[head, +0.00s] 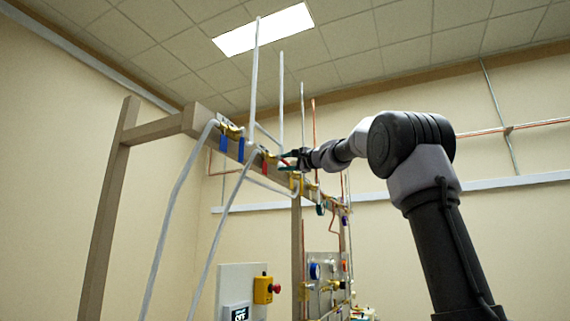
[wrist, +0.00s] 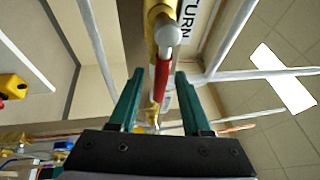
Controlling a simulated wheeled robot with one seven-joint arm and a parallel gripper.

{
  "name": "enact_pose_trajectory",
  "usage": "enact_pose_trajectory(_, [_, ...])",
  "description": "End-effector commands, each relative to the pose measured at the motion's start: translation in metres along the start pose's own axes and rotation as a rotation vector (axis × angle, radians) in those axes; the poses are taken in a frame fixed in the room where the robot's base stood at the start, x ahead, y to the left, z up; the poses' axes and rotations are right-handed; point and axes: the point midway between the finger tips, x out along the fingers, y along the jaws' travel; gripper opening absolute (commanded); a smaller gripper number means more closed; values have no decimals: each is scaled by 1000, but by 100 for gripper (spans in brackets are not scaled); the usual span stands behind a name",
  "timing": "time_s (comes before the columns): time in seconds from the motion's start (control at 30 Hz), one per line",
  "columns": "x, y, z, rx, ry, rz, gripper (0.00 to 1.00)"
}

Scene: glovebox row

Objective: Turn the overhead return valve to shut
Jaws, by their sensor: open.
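The return valve is a brass body (wrist: 153,12) with a red lever (wrist: 162,78) below a pale round knob. Part of the word "RETURN" shows on a white label (wrist: 208,20) beside it. In the wrist view the lever runs roughly in line with the brass piping. My gripper (wrist: 160,77) is open, its green fingers on either side of the lever with gaps on both sides. I cannot tell how far the lever reaches between them. In the head view my gripper (head: 291,157) is at the overhead beam, just right of the small red lever (head: 264,167).
A yellow box with a red button (head: 264,289) stands below.

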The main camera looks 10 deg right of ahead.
Motion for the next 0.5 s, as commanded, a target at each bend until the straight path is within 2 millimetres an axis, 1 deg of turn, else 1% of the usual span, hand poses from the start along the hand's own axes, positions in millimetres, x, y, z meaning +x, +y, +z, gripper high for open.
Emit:
enact_pose_trajectory(0.1, [3,0,0,-1,0,0,48])
enact_pose_trajectory(0.3, [3,0,0,-1,1,0,48])
enact_pose_trajectory(0.33, [3,0,0,-1,1,0,41])
enact_pose_trajectory(0.37, [3,0,0,-1,1,0,29])
enact_pose_trajectory(0.4, [3,0,0,-1,1,0,14])
enact_pose_trajectory(0.43, [3,0,0,-1,1,0,2])
enact_pose_trajectory(0.47, [3,0,0,-1,1,0,0])
enact_pose_trajectory(0.5, [3,0,0,-1,1,0,0])
